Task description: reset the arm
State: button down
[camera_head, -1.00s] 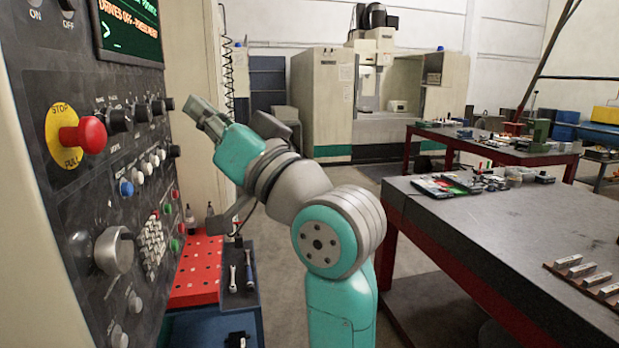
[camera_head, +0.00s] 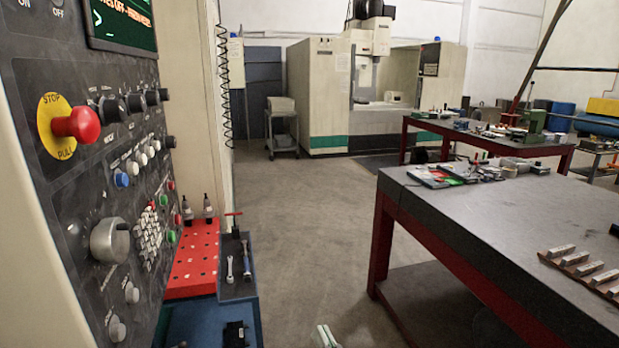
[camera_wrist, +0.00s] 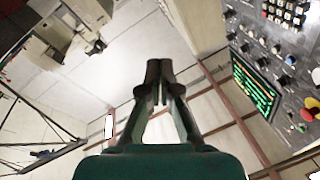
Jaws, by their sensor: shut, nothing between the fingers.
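My gripper (camera_wrist: 160,84) shows in the middle of the wrist view. Its fingertips are together with nothing between them. In the head view only a small pale piece of my arm or gripper shows at the bottom edge, right of the tool cart; the rest of the arm is out of that view. The wrist view looks toward the upper walls, with the control panel at its right side, apart from my gripper.
The control panel (camera_head: 75,190) with its red stop button (camera_head: 76,125) stands close on the left. A red perforated tray (camera_head: 190,268) sits on a blue cart below it. A dark-topped table (camera_head: 500,225) stands at right. The floor (camera_head: 300,220) between is clear.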

jog(key=s+d+f+g+h, duration=0.1)
jog(key=s+d+f+h, duration=0.3)
jog(key=s+f, duration=0.45)
jog(key=s+d+f+h, duration=0.1)
jog(key=s+d+f, duration=0.6)
jog(key=s+f, duration=0.15)
jog(key=s+d+g+h, duration=0.1)
jog(key=s+d, duration=0.1)
jog(key=s, duration=0.9)
jog(key=s+d+g+h, duration=0.1)
jog(key=s+d, duration=0.2)
jog(key=s, duration=0.9)
jog(key=shift+s+f+n+g+h, duration=0.3)
jog(key=shift+f+h, duration=0.1)
